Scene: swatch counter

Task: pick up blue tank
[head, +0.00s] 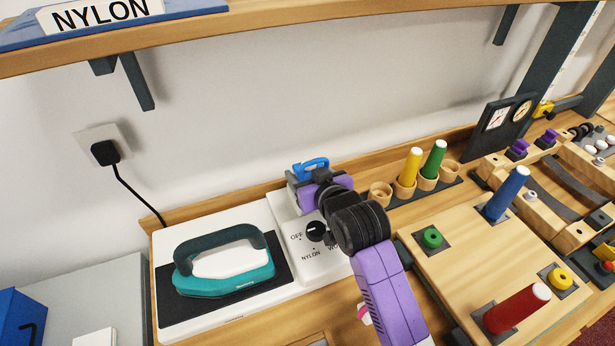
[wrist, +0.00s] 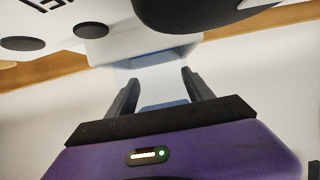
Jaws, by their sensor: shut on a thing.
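The blue tank (head: 311,164) shows as a small blue handle-like shape at the end of my arm, above the back of the white ironing station. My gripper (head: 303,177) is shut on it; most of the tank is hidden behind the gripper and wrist. In the wrist view, the two dark fingers of my gripper (wrist: 158,76) stand on either side of a pale, see-through bluish body, the tank (wrist: 160,92). I cannot tell whether the tank touches the station.
A teal iron (head: 225,265) rests on a black pad, left of a dial (head: 316,232). To the right are cups with yellow and green rods (head: 434,160) and a wooden board (head: 465,255) with blue and red rods. A shelf (head: 230,30) overhangs the wall.

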